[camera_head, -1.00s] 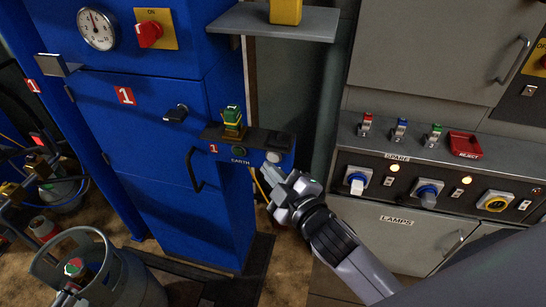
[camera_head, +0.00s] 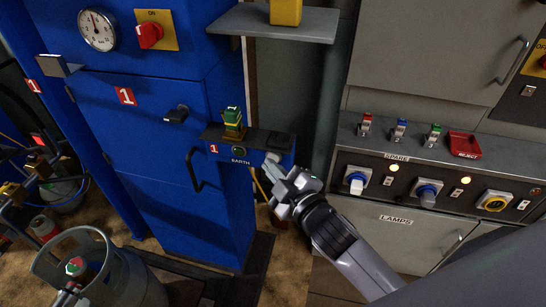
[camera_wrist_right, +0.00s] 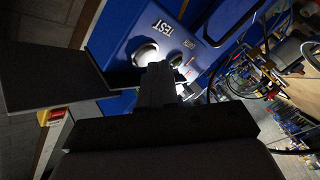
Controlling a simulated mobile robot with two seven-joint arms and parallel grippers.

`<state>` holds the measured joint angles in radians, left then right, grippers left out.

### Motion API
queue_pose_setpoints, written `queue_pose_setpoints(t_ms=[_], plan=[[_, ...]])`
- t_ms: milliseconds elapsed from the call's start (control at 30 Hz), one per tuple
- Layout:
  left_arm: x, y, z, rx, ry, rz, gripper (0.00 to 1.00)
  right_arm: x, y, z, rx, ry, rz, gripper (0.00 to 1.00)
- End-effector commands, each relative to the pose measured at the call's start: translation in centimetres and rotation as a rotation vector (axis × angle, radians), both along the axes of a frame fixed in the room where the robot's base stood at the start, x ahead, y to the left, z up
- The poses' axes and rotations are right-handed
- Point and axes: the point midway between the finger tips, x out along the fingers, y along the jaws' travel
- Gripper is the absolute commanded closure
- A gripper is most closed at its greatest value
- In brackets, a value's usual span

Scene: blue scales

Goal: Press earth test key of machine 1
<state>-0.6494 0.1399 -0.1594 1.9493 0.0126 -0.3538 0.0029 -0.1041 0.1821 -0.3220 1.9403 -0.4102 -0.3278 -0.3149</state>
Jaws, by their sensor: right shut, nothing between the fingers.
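The blue machine 1 (camera_head: 160,150) stands at the left in the head view. A small blue panel with a red 1 label, the word EARTH and a dark green round lamp (camera_head: 238,151) juts from its right side. My right gripper (camera_head: 271,166) is shut and empty, its tips at the right end of this panel, covering the test key there. In the right wrist view a pale round key (camera_wrist_right: 146,53) sits beside the word TEST, just beyond the shut fingertips (camera_wrist_right: 157,70). I cannot tell whether they touch it. My left gripper is not in view.
A green and yellow device (camera_head: 233,122) stands on the dark shelf above the panel. A grey shelf (camera_head: 285,24) juts out higher up. A grey cabinet with switches (camera_head: 427,192) is at the right. A gas cylinder (camera_head: 110,275) stands at the lower left.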

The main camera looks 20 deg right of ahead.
Motion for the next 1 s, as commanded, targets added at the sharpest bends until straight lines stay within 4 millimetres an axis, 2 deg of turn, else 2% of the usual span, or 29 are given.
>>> queue_pose_setpoints(t_ms=[700, 1000], plan=[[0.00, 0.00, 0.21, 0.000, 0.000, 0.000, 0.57, 0.48, -0.36, 0.00, 0.000, 0.001, -0.001, 1.00], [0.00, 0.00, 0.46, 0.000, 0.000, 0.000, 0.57, -0.45, 0.28, 0.03, 0.002, 0.000, 0.000, 1.00]])
